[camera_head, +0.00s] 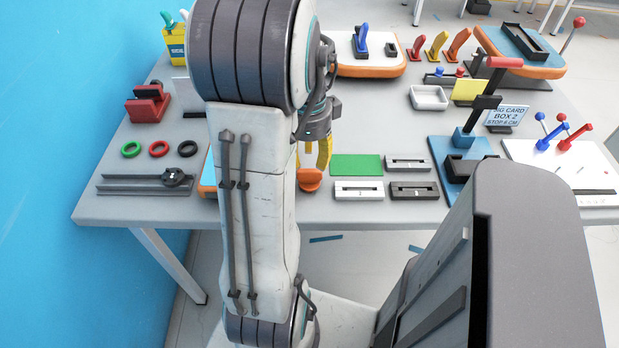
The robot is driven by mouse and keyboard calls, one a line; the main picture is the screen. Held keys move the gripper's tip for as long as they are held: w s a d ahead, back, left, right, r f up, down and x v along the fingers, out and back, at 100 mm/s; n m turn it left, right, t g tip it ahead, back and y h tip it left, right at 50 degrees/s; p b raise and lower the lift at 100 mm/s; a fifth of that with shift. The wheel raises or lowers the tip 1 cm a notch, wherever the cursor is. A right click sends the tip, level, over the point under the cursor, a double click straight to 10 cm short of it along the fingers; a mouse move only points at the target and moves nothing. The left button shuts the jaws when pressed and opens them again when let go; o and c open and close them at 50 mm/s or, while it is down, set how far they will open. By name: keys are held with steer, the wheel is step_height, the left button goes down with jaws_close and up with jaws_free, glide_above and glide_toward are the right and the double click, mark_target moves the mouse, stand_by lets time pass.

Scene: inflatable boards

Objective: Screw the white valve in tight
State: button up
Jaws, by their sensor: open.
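My gripper (318,158), with yellow fingers, hangs over the front middle of the grey table. Its fingers are open and partly hidden by my arm. Directly below the fingertips is an orange rounded part (310,180); I cannot tell whether they touch it. An orange-and-blue board edge (207,180) shows left of my arm, and most of that board is hidden behind the arm. I cannot make out a white valve; it may be hidden by my arm or gripper.
Right of the gripper lie a green plate (357,165) and several slotted blocks (413,190). Left are coloured rings (158,148) and a grey rail (135,184). Farther back stand an orange-edged board (370,68) and a white tray (429,97). A blue wall borders the left.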

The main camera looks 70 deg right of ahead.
mark_target(310, 172)
steer(key=shift+s+a+f, duration=0.1)
steer(key=shift+f, duration=1.45)
steer(key=shift+s+f, duration=0.1)
steer(key=shift+f, duration=1.4)
steer(key=shift+c, duration=0.3)
jaws_close()
